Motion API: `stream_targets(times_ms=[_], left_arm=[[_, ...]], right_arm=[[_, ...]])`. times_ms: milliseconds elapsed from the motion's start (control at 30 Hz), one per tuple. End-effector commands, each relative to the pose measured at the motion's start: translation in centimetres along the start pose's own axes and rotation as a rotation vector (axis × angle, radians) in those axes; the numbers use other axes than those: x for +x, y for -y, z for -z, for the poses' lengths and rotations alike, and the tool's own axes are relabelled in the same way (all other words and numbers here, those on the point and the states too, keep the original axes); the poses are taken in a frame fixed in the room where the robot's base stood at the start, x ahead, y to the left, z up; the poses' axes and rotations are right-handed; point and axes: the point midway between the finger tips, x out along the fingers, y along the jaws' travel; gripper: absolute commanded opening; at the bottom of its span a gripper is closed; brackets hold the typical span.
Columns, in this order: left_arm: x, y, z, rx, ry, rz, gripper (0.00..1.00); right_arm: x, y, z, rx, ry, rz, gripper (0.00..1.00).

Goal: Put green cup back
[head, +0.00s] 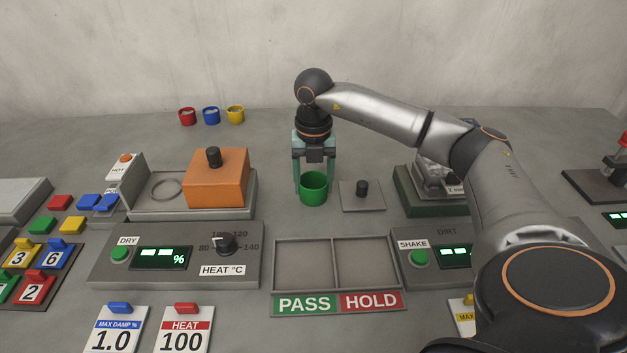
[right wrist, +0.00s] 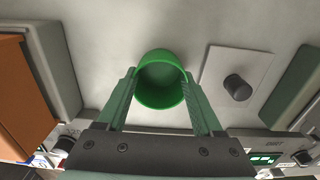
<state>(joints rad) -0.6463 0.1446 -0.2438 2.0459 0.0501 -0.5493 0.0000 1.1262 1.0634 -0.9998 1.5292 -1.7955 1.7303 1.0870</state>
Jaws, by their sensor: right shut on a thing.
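The green cup (head: 313,188) is upright between the fingers of my right gripper (head: 313,180), near the middle of the head view. In the right wrist view the green cup (right wrist: 160,82) shows its open mouth, and the inside I can see looks empty. The right gripper (right wrist: 160,95) is shut on the cup from both sides. I cannot tell whether the cup's base touches the table. My left gripper is not in view. A red cup (head: 187,117), a blue cup (head: 211,115) and a yellow cup (head: 235,114) stand in a row at the back left.
An orange box (head: 215,178) with a black knob stands left of the cup. A grey plate with a black knob (head: 362,194) lies to its right. The PASS and HOLD tray (head: 338,299) is in front. The back table right of the yellow cup is clear.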

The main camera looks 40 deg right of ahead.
Motion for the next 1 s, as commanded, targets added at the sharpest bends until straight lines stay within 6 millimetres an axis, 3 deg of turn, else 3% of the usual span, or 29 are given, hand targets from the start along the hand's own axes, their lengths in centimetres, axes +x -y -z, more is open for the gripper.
stream_targets(times_ms=[33,267,567,733,1000], left_arm=[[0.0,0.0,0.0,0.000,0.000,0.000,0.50],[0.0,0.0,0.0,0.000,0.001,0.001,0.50],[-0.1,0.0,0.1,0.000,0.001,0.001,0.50],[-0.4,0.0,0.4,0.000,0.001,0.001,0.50],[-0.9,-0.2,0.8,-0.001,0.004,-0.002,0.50]], right_arm=[[0.1,0.0,0.0,0.000,0.000,0.000,0.71],[0.0,0.0,0.0,0.000,0.000,0.000,0.97],[-0.3,0.0,0.0,0.000,0.000,-0.001,0.98],[-2.5,-0.1,0.0,0.000,0.002,-0.003,0.98],[-8.4,-0.1,-0.1,0.000,0.002,-0.003,0.98]])
